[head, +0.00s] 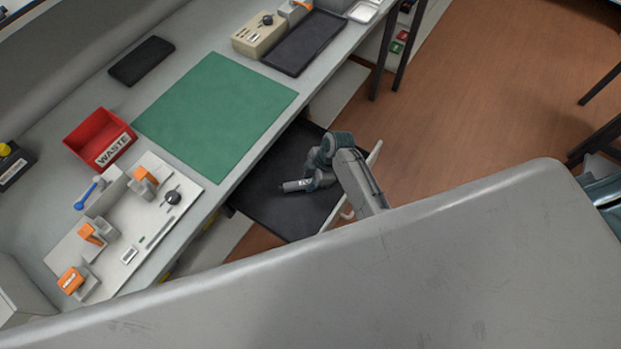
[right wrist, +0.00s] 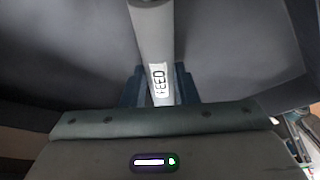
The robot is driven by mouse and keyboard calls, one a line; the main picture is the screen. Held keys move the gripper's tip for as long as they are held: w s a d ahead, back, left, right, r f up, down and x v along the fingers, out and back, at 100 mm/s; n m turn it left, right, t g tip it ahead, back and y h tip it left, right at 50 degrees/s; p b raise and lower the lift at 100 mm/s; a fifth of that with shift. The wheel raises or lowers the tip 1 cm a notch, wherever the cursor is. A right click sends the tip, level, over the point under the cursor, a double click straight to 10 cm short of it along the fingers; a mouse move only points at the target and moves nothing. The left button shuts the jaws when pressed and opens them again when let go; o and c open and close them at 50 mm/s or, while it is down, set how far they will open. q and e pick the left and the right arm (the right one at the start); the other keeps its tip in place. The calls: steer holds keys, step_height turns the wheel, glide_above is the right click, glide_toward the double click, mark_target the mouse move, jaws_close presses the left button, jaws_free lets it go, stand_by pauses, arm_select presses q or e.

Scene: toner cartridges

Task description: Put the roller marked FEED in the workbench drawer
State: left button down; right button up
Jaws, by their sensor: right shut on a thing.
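The grey roller (right wrist: 152,40) carries a white label reading FEED in the right wrist view. My right gripper (right wrist: 158,88) is shut on it, with a finger on each side of the label. In the head view the roller (head: 297,185) lies across the right gripper (head: 312,182), over the open drawer. The workbench drawer (head: 268,203) is pulled out from under the bench and has a dark floor. I cannot tell whether the roller touches the drawer floor. My left gripper does not show.
A green mat (head: 215,112) lies on the bench behind the drawer. A red bin marked WASTE (head: 100,138) and a pale board with orange-topped parts (head: 150,225) stand to the left. A dark tray (head: 305,42) lies at the back. My arm crosses the drawer's front edge.

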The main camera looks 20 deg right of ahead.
steer(key=shift+f, duration=0.15)
steer(key=o, duration=1)
steer(key=b+v, duration=0.1)
steer(key=v, duration=1.1)
steer(key=shift+b, duration=0.3)
